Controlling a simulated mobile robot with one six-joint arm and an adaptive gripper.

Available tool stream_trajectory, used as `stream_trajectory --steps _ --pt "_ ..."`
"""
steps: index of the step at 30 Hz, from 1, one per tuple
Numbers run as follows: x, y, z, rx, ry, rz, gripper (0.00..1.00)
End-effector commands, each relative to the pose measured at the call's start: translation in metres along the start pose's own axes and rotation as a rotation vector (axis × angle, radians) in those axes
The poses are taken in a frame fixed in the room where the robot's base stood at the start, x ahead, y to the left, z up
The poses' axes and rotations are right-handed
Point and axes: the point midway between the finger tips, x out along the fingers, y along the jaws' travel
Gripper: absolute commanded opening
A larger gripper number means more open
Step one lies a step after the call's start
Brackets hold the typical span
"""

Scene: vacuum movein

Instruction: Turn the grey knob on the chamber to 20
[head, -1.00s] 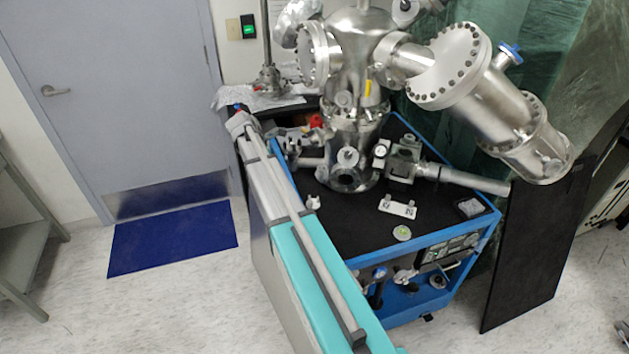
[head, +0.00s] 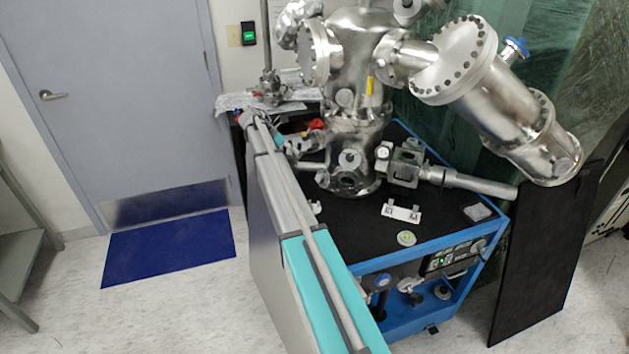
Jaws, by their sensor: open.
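The metal chamber (head: 352,130) stands on the black top of a blue cart. A small round grey knob (head: 350,158) shows on the front of its lower body; its marks are too small to read. My arm comes up from the bottom of the head view to the left of the cart. My gripper (head: 308,144) is small and partly hidden at the arm's far end, just left of the lower chamber. It is open and apart from the knob. Its fingertips are not clear.
A valve with a horizontal pipe (head: 455,181) juts right from the chamber. A white bracket (head: 401,212) and a round green-centred disc (head: 406,238) lie on the cart top (head: 360,222). A black panel (head: 545,262) stands at right. Floor around the blue mat (head: 170,247) is clear.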

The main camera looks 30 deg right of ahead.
Motion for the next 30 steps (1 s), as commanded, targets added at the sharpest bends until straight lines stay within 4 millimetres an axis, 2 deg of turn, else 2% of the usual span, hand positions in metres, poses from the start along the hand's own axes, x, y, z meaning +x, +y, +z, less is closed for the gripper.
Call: stream_trajectory --steps 14,30 --pt "0.01 0.0 -0.001 0.003 0.001 0.0 0.82" --pt "0.062 0.001 -0.001 0.005 0.001 0.0 0.82"
